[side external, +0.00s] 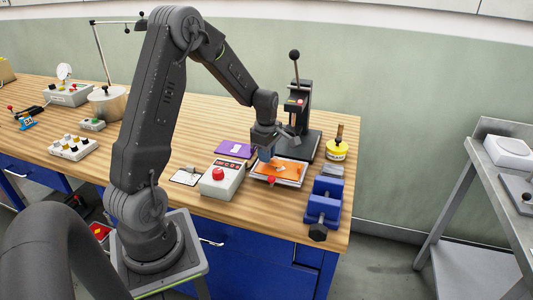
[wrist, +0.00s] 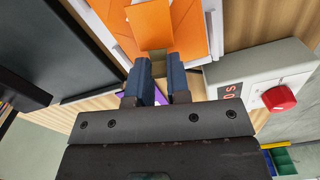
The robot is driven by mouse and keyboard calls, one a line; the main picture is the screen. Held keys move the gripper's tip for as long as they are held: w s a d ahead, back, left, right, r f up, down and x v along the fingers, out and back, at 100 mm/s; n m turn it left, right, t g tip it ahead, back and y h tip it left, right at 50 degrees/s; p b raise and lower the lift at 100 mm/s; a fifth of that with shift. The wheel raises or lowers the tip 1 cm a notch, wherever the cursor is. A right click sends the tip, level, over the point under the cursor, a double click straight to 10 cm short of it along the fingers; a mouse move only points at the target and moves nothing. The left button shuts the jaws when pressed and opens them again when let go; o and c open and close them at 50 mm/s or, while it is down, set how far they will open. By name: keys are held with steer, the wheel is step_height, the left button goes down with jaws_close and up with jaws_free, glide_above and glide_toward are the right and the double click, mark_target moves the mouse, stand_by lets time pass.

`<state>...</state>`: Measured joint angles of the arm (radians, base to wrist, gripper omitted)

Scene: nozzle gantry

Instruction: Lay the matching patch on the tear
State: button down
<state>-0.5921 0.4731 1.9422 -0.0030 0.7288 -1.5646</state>
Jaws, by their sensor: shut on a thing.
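My gripper (side external: 266,154) is over the left part of an orange sheet (side external: 288,170) on a white-edged tray (side external: 262,177). In the wrist view its two blue fingers (wrist: 159,70) are shut on a small orange patch (wrist: 151,24) by a tan tab-like part at its near end. The patch overlaps the orange sheet (wrist: 188,26) in that view. I cannot tell whether it touches the sheet. A small dark mark shows on the sheet in the side view. The tear is not clearly seen and may be partly hidden by the patch or gripper.
A control box (side external: 221,182) with a red button stands left of the tray. A black lever press (side external: 297,120) stands behind, a yellow pot (side external: 337,151) and blue vise (side external: 323,206) to the right. A purple sheet (side external: 228,147) lies behind left.

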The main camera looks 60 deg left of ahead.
steer(key=shift+f, duration=0.7)
stand_by(0.4)
steer(key=c, duration=1)
jaws_free()
steer(key=shift+r, duration=3.55)
